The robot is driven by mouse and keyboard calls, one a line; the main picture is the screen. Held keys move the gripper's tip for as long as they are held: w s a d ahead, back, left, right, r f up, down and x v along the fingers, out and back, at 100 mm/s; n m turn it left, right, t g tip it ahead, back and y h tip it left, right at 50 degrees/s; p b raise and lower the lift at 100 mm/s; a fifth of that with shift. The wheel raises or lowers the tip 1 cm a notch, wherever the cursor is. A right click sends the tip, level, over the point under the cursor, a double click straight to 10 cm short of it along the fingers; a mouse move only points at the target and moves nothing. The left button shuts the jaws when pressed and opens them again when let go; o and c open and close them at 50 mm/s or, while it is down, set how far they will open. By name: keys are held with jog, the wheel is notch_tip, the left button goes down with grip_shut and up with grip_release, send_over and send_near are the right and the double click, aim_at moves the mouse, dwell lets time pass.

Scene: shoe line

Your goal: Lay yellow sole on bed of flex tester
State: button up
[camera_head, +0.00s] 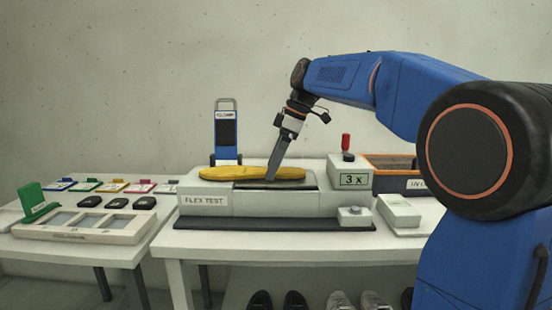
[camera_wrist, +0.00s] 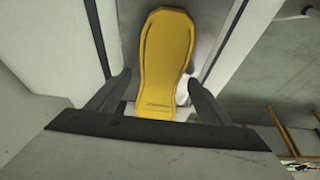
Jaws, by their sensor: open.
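The yellow sole (camera_head: 232,173) lies lengthwise along the top of the flex tester (camera_head: 225,207), which is labelled FLEX TEST. It looks flat on the bed (camera_head: 280,186), but I cannot tell whether its whole length touches. My gripper (camera_head: 271,176) points down over the right half of the sole, its fingers tilted. In the wrist view the sole (camera_wrist: 165,50) runs between the two spread fingers of my gripper (camera_wrist: 160,78). The fingers stand apart at either side, with no clear grip on it.
A blue clamp stand (camera_head: 226,135) is behind the tester. A red lever (camera_head: 346,142) and a "3 x" display (camera_head: 354,180) stand at its right. A white box (camera_head: 399,212) and an orange-edged tray (camera_head: 390,162) lie further right. The left table holds a compartment tray (camera_head: 85,228).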

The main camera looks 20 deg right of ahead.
jog(key=v, duration=1.7)
jog(key=shift+r, duration=0.25)
jog(key=shift+s, duration=0.15)
